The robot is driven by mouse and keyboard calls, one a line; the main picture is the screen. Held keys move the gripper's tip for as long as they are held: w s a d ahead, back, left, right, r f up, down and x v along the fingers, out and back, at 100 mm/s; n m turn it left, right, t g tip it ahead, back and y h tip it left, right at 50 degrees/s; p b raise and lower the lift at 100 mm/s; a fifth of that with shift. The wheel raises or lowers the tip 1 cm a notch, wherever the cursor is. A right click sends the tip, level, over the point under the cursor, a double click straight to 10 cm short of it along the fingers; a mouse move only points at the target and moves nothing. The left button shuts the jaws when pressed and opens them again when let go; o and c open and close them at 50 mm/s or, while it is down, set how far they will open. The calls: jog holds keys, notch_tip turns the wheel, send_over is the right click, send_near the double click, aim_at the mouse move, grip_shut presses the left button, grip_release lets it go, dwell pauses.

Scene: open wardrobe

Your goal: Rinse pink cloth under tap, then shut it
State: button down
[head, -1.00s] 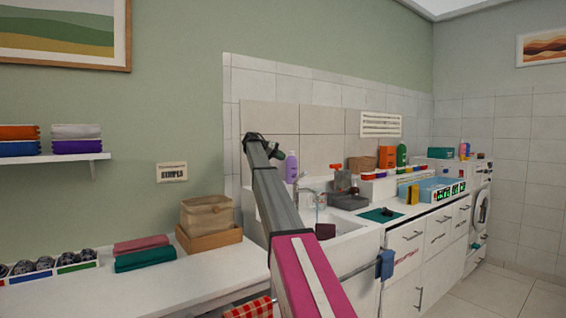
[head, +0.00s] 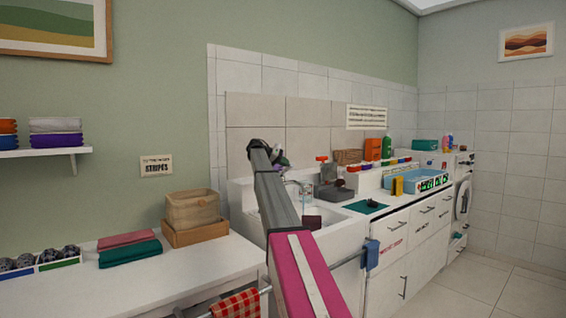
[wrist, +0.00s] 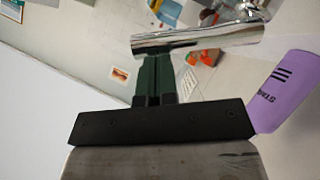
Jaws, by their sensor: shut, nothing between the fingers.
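My gripper (wrist: 155,78) is shut and empty, its dark green fingers close below the chrome tap (wrist: 195,38) in the wrist view. I cannot tell if they touch. In the head view my gripper (head: 278,160) is small, above the back of the sink (head: 345,236); the tap (head: 303,186) stands to its lower right. A folded dusty-pink cloth (head: 127,239) lies behind a green one on the left counter. A dark maroon item (head: 312,222) shows in the sink, partly behind my arm; I cannot tell what it is.
A purple bottle (wrist: 288,90) stands close to the right of my gripper in the wrist view. A grey caddy (head: 334,192) and a green mat (head: 365,206) are right of the sink. A blue cloth (head: 371,254) hangs on the front rail.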

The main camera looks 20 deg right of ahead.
jog(key=shift+s+d+f+m+t+y, duration=0.15)
jog(key=shift+s+f+m+t+y, duration=0.05)
jog(key=shift+s+f+m+t, duration=0.25)
jog(key=shift+s+d+f+m+t+y, duration=0.2)
jog(key=shift+s+f+m+t, duration=0.15)
jog(key=shift+s, duration=0.15)
jog(key=shift+s+f, duration=0.15)
jog(key=shift+f, duration=0.2)
